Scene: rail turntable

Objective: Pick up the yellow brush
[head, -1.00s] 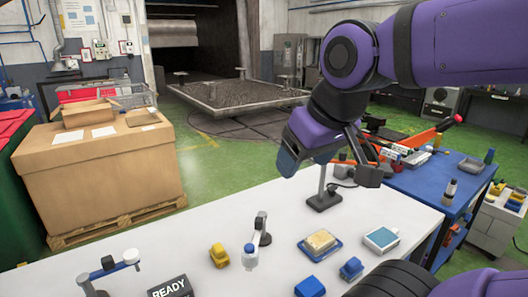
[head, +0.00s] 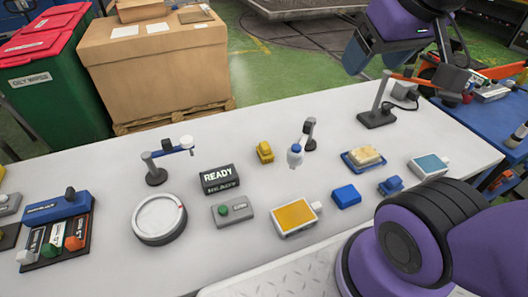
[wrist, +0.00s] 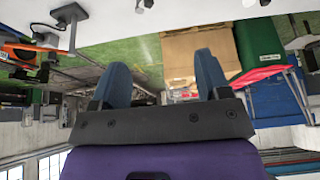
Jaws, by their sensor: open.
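The yellow brush (head: 265,152) is a small block with a raised knob, standing on the white table in the head view, left of a small jointed stand with a blue-and-white end. Nothing covers it. My gripper (head: 405,68) is at the upper right of the head view, above the table's far right part, well away from the brush. In the wrist view my gripper (wrist: 160,65) has its two blue fingers wide apart with nothing between them. I cannot make out the brush in the wrist view.
Around the brush on the white table (head: 100,165) are a READY sign (head: 217,179), an orange-topped pad (head: 295,217), a blue block (head: 346,195), a blue brush-like piece (head: 390,186) and a round dial (head: 159,218). A lamp-like stand (head: 377,118) rises below my gripper.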

